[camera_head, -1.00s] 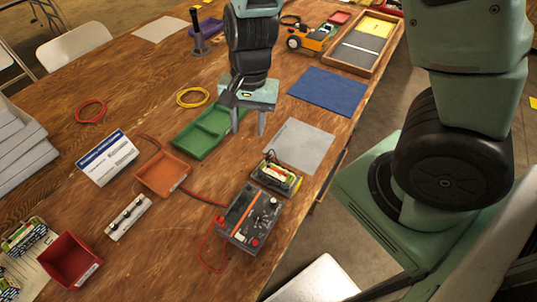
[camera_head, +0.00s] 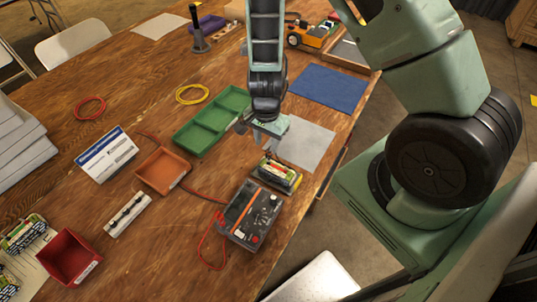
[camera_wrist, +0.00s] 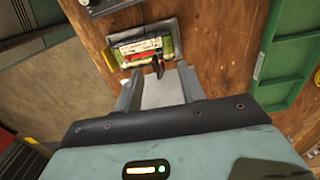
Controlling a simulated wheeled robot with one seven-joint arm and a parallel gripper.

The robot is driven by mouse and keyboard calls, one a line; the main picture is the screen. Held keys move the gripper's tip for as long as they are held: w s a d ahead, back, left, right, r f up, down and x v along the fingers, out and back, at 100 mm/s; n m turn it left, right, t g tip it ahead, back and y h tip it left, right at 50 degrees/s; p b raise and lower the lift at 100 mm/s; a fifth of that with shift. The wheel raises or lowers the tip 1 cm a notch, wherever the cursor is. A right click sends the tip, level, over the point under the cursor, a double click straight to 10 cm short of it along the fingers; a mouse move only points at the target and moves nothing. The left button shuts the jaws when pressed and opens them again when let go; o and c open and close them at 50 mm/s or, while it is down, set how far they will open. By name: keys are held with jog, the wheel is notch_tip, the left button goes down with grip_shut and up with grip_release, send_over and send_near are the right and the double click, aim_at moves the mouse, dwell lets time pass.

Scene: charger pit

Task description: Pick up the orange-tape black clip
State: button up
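A small black clip with an orange patch (camera_wrist: 157,67) stands at the near edge of the battery holder (camera_wrist: 143,45) in the wrist view. In the head view the battery holder (camera_head: 283,175) lies beside the grey mat, and the clip is too small to make out clearly. My gripper (camera_wrist: 160,86) is open and empty, with its two fingers apart and pointing toward the clip. The clip shows beyond the gap between the fingertips, apart from them. In the head view my gripper (camera_head: 258,138) hangs above the table, just behind the holder.
A black meter box (camera_head: 249,216) with red leads sits in front of the holder. A green tray (camera_head: 207,122) and an orange tray (camera_head: 163,170) lie to the left. The grey mat (camera_head: 312,145) is clear and lies under and right of my gripper.

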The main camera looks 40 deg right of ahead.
aim_at(268, 151)
jog(key=shift+d+f+p, duration=0.15)
jog(key=shift+f+p, duration=0.2)
jog(key=shift+f, duration=1.05)
jog(key=shift+d+f+p, duration=0.1)
jog(key=shift+f+p, duration=0.2)
jog(key=shift+f, duration=1.1)
jog(key=c, duration=0.9)
